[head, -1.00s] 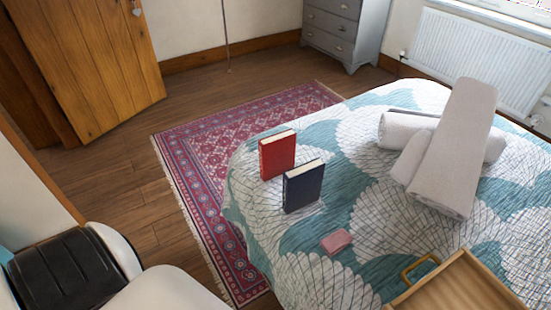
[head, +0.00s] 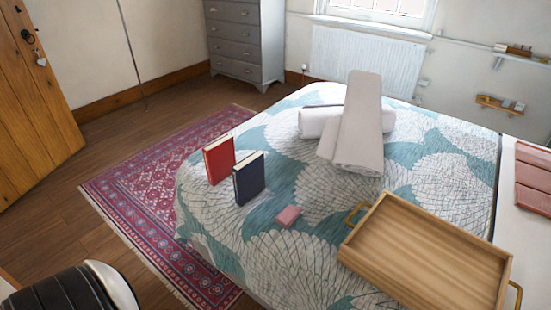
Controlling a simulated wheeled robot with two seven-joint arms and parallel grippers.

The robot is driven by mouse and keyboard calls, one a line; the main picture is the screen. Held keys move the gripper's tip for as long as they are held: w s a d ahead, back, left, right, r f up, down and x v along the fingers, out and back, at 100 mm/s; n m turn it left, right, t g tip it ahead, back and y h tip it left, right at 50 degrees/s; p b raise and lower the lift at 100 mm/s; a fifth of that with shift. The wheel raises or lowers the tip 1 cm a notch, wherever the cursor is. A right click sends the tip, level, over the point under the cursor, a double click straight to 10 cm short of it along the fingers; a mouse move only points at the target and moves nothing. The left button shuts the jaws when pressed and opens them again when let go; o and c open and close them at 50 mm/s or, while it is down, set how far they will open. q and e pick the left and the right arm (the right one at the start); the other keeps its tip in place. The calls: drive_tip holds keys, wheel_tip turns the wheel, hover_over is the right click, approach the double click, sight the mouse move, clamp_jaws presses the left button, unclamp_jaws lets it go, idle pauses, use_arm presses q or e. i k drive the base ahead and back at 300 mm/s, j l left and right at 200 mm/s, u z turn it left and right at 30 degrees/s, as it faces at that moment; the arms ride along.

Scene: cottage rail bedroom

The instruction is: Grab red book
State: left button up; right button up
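The red book (head: 219,160) stands upright on the bed near its left edge in the head view. A dark blue book (head: 249,179) stands upright just to its right and nearer to me, partly overlapping it in the picture. Whether the two books touch cannot be told. Neither of my grippers shows in the view; only a dark and white part of my own body shows at the lower left.
The bed (head: 300,240) also holds a small pink item (head: 288,216), rolled towels (head: 356,125) and a wooden tray (head: 425,260) with brass handles. A patterned rug (head: 150,195) lies left of the bed. Bare wood floor and a wooden door (head: 35,110) are farther left.

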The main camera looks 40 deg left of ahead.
sight(219, 156)
drive_tip(key=j+z, duration=0.35)
drive_tip(key=j, duration=0.55)
drive_tip(key=j+z, duration=0.3)
drive_tip(key=j, duration=0.65)
